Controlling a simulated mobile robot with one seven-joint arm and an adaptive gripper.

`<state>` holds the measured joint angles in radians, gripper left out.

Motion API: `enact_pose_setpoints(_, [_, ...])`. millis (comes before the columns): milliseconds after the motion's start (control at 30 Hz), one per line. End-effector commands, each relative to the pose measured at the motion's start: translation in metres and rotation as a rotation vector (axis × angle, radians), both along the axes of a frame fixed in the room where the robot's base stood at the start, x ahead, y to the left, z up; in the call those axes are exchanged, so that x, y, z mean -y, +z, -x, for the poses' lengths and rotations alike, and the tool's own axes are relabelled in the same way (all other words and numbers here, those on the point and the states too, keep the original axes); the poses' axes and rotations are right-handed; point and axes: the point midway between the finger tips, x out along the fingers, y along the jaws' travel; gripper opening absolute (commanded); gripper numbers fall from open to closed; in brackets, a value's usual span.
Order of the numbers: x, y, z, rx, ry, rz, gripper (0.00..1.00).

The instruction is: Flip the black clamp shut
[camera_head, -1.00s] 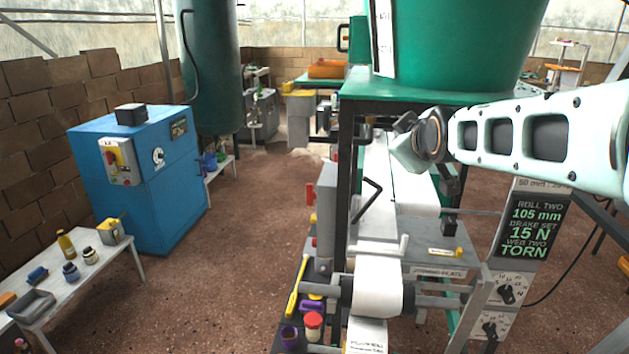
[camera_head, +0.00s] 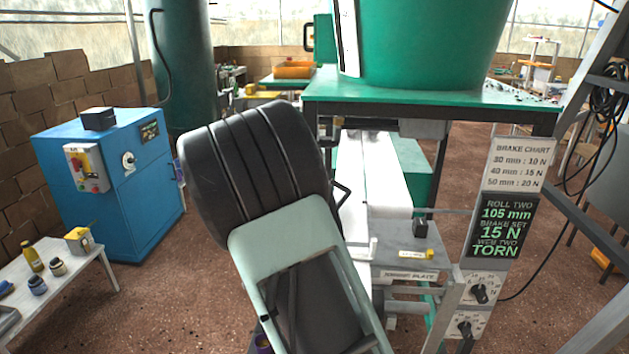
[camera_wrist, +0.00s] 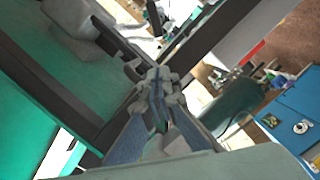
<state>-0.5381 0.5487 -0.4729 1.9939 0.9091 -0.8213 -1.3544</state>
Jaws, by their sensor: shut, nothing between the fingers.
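The black clamp looks like the thin bent black bar (camera_head: 343,194) beside the white paper web in the head view. Only a part of it shows past my arm, so I cannot tell its full angle. My gripper (camera_wrist: 157,80) shows in the wrist view with its fingers together and nothing between them. In the head view my arm covers the gripper and the front of the machine. I cannot make out the clamp for sure in the wrist view.
A green-topped frame (camera_head: 430,104) carries a green tub (camera_head: 430,45) above the web. A sign post (camera_head: 492,225) with knobs stands at the right. A blue cabinet (camera_head: 115,190) and a white bench (camera_head: 75,290) stand left, with open floor between.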

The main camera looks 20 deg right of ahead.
Motion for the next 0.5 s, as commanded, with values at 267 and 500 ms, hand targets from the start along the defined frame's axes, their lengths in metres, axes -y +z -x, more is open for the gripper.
enact_pose_setpoints(267, [0.0059,-0.0161,0.0079,-0.011,-0.051,0.022,0.00])
enact_pose_setpoints(500, [0.0061,-0.0157,0.0074,-0.011,-0.050,0.021,0.00])
